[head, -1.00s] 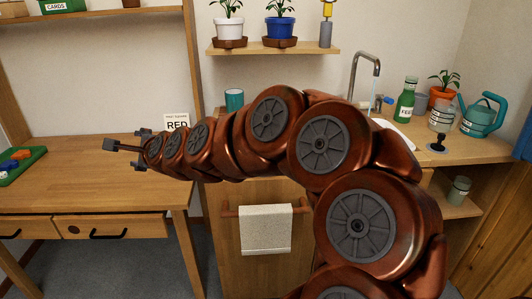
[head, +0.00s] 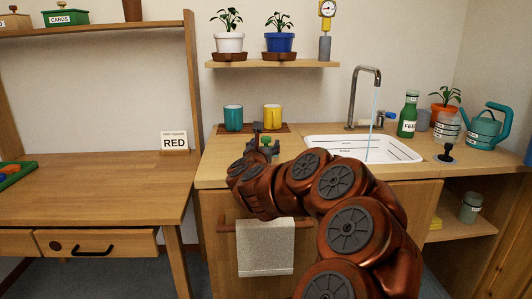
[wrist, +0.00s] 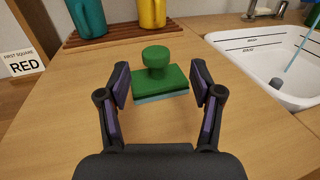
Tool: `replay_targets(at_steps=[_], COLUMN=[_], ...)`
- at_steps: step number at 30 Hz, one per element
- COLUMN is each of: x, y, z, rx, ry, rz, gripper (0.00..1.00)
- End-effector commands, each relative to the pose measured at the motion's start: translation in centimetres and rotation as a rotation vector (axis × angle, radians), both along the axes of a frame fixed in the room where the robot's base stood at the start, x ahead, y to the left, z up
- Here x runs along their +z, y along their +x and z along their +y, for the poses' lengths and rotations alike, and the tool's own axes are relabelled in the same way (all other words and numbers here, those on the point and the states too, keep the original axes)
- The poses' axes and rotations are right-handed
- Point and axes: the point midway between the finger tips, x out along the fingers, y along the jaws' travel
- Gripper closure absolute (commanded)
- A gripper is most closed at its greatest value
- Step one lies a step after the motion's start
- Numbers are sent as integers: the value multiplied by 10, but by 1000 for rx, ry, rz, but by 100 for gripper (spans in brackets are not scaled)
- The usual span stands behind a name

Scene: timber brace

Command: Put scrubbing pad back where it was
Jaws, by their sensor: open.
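The scrubbing pad (wrist: 160,88) is a green block with a round green knob on top and a pale blue-grey underside. It sits on the wooden counter left of the sink in the wrist view. My gripper, also in the wrist view (wrist: 159,84), is open. Its fingers stand left and right of the pad's near side, with nothing held between them.
A teal mug (head: 233,118) and a yellow mug (head: 272,117) stand on a slatted wooden board behind the pad. The white sink (head: 330,149) is to the right, water running from the tap (head: 368,90). A RED sign (head: 174,143) stands on the left desk.

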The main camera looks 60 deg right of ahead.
Motion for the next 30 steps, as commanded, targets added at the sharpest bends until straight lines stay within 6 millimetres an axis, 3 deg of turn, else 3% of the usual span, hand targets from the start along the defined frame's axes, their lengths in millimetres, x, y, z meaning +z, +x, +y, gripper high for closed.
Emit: replay_targets(at_steps=[21,30], x=[1,3], y=[27,29], z=[-48,-53], rx=[0,0], ry=[-3,-3], rz=[2,-1], gripper=[35,35])
